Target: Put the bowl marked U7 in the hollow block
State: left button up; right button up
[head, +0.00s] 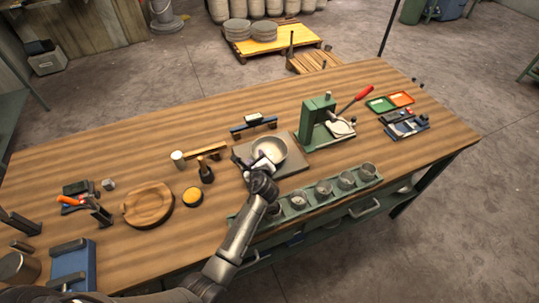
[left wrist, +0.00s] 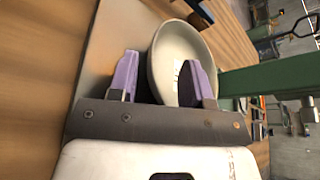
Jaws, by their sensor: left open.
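A pale grey bowl (head: 272,148) sits on a dark flat plate (head: 291,167) near the middle of the bench. My left gripper (head: 262,164) is at the bowl's near side. In the left wrist view, my open left gripper (left wrist: 158,80) has one purple fingertip outside the bowl (left wrist: 165,58) and the other over its inside, with the near wall between them. I cannot tell whether either touches it. A pale mark shows inside the bowl, but I cannot read it. A round wooden block (head: 148,203) with a hollowed top lies on the left of the bench. My right gripper is not in view.
A green press (head: 318,122) with a red-handled lever stands right of the plate. A green rack of several small cups (head: 323,190) runs along the front edge. A yellow-topped round tin (head: 193,196) and a dark-handled tool (head: 206,172) lie between the plate and wooden block.

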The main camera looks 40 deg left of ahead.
pick_arm(q)
jog(key=shift+x, duration=0.8)
grip_shut()
